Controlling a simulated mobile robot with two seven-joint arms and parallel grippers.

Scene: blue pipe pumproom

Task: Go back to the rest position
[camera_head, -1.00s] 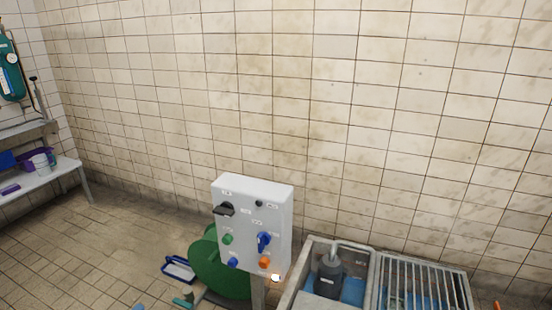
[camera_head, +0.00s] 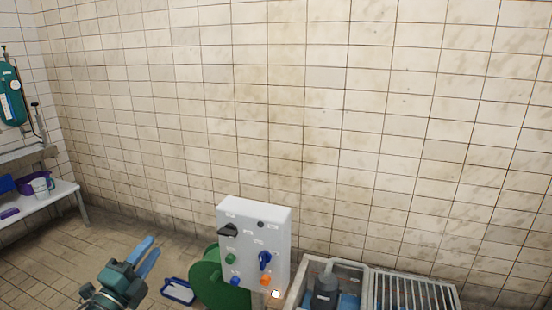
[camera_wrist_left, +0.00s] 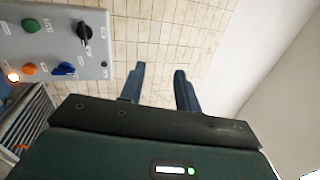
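My left gripper (camera_head: 146,254) shows at the lower left of the head view, with its blue fingers pointing up and to the right. In the left wrist view the two fingers (camera_wrist_left: 158,78) stand apart with nothing between them, so it is open and empty. The white control box (camera_head: 254,245) stands to the right of the gripper in the head view, apart from it. The box also shows at the upper left of the left wrist view (camera_wrist_left: 50,45), clear of the fingers. My right gripper is in neither view.
A green round object (camera_head: 212,282) sits behind the control box, with a blue tray (camera_head: 178,291) on the floor beside it. A basin with a dark bottle (camera_head: 325,288) and a grating (camera_head: 415,291) are at the lower right. A white bench (camera_head: 60,194) stands at the far left.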

